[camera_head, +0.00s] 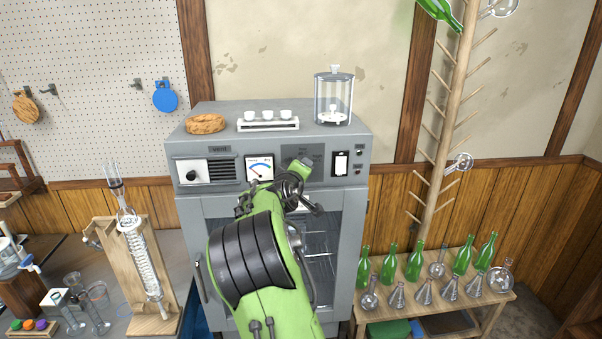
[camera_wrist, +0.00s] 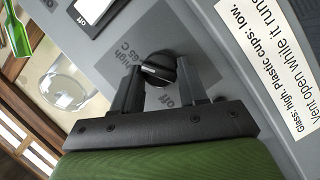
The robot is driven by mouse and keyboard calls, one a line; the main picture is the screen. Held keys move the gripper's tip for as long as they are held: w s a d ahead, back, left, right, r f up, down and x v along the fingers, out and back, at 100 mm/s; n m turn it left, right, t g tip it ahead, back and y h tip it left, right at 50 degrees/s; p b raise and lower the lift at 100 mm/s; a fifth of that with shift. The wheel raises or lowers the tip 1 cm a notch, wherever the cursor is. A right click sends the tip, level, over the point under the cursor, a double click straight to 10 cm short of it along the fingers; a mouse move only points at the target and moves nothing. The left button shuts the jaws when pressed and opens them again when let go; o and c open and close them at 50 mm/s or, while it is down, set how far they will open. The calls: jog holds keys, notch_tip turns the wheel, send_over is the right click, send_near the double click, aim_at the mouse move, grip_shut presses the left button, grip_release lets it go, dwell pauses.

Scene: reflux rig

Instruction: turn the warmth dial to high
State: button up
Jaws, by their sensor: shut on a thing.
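The warmth dial (camera_wrist: 157,69) is a round black knob on a dark grey square plate, seen in the wrist view. Its white mark points left in that view, toward the printed "High 65 C". The word "off" is printed below the knob; any "low" mark on the plate is hidden. My gripper (camera_wrist: 160,82) has one finger on each side of the knob and is shut on it. In the head view my gripper (camera_head: 303,172) is at the front panel of the grey cabinet (camera_head: 185,230) and hides the knob.
The panel has a vent slider (camera_head: 193,173), a gauge (camera_head: 260,168) and a switch (camera_head: 340,163). A label strip (camera_wrist: 262,70) reads "Glass: high. Plastic cups: low." A glass jar (camera_head: 333,95), white cups (camera_head: 268,119) and a cork ring (camera_head: 206,123) stand on the cabinet.

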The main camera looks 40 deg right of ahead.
jog(key=shift+f, duration=0.15)
jog(key=o, duration=1)
jog(key=shift+o, duration=0.2)
jog(key=b+v, duration=0.1)
jog(key=v, duration=1.4)
jog(key=shift+s+a+b, duration=0.3)
jog(key=shift+b, duration=0.1)
